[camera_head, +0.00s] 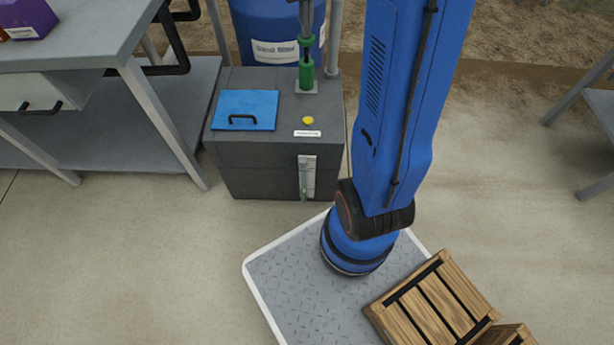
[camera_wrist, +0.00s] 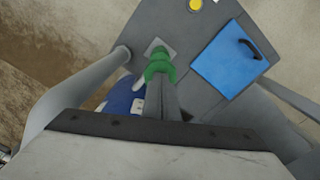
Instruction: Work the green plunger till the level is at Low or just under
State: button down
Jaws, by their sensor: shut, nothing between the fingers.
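The green plunger (camera_head: 306,72) stands upright on a small plate at the back of the dark grey tank (camera_head: 235,150). Its green top also shows in the wrist view (camera_wrist: 158,67). My gripper (camera_wrist: 163,86) is shut and empty, its fingers pointing down at the plunger's top. From these views I cannot tell whether they touch it. A sight gauge (camera_head: 307,178) is on the tank's front face. Its marks and level are too small to read.
The tank top has a blue hatch (camera_head: 245,109) with a black handle and a yellow button (camera_head: 308,120). A blue sand filter (camera_head: 275,30) and grey pipes stand behind. A grey bench (camera_head: 75,45) is at the left. A wooden crate (camera_head: 432,305) is at the lower right.

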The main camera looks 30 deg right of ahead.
aim_at(306, 43)
jog(key=shift+f, duration=2.9)
jog(key=shift+r, duration=3.45)
jog(key=shift+f, duration=0.15)
